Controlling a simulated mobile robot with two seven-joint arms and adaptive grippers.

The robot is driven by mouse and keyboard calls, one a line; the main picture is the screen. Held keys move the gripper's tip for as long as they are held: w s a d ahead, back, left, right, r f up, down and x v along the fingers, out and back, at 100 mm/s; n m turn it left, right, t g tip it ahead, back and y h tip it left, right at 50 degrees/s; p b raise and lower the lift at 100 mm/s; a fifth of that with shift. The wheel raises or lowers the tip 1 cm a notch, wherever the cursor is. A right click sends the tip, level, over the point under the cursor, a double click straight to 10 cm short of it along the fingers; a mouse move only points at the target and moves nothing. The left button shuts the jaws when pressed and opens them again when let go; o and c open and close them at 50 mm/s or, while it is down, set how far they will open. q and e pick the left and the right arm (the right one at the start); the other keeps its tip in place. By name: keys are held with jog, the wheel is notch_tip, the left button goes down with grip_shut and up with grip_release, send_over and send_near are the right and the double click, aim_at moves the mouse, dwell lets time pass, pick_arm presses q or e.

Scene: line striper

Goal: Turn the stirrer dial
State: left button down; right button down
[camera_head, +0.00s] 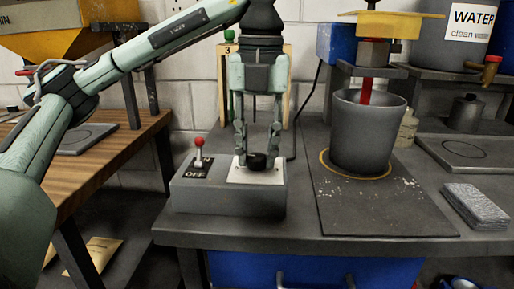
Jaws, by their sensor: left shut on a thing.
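The stirrer dial (257,161) is a small black round knob on a white plate (259,177) on top of a grey control box (229,193). My left gripper (257,157) points straight down over the box with a fingertip on each side of the dial and is shut on it. A red-tipped toggle switch (199,152) stands on the same box beside a label reading OFF. The stirrer's red shaft (366,91) reaches down into a grey bucket (369,134). Any marks on the dial are too small to read. My right gripper is not in view.
The bucket stands in a yellow ring (330,167) on a dark mat (378,220). A folded grey cloth (476,205) lies at right. A grey tank labelled WATER (446,46) stands at back right. A wooden bench (97,177) is at left. A wooden frame (287,88) stands behind my gripper.

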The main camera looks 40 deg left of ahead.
aim_at(260, 156)
pick_arm(q)
jog(key=shift+n, duration=1)
jog(key=c, duration=1.2)
grip_release()
notch_tip(260, 156, up, 12)
jog(key=shift+w+d+r, duration=0.1)
jog(key=shift+w, duration=0.05)
